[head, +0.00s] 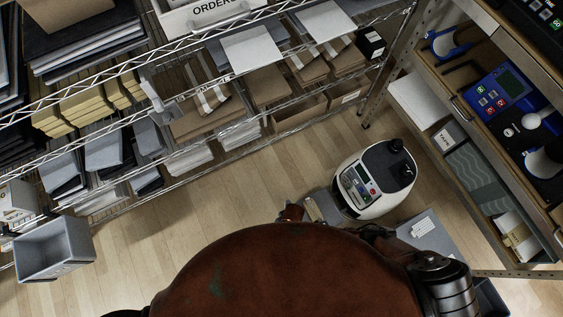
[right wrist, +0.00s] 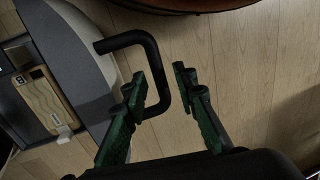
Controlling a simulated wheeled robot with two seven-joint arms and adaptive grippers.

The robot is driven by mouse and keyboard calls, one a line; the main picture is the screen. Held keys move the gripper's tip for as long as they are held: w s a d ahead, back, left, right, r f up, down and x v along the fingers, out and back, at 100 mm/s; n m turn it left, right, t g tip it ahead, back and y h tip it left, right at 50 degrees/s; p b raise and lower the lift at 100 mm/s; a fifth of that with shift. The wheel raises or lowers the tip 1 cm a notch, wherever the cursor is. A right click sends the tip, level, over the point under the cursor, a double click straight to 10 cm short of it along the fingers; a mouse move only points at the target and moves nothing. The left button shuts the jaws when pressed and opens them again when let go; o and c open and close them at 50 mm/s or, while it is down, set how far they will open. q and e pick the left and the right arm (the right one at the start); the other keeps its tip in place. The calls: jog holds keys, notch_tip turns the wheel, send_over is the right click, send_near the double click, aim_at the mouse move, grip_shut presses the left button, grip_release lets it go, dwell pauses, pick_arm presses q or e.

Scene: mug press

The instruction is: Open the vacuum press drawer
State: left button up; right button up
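The white, rounded vacuum press (head: 382,202) with a control panel and a black top stands at the centre right in the head view. In the right wrist view, a black bent handle (right wrist: 158,62) sticks out from a rounded grey body (right wrist: 72,55), which looks like the press. My right gripper (right wrist: 161,76) has green fingers and is open. The handle's outer bar lies between its fingertips, with gaps visible on both sides. I cannot tell whether the drawer is shut. My left gripper is not in view.
Wire shelves (head: 240,76) with boxes and stacked packs run along the upper left. A wooden cabinet (head: 465,110) with a blue device (head: 500,92) stands at the right. A grey bin (head: 52,248) is at the lower left. The wooden floor (head: 170,230) between is clear.

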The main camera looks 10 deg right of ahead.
jog(key=shift+r, duration=0.1)
jog(key=v, duration=1.1)
jog(key=shift+r, duration=0.4)
jog(key=shift+d, duration=0.1)
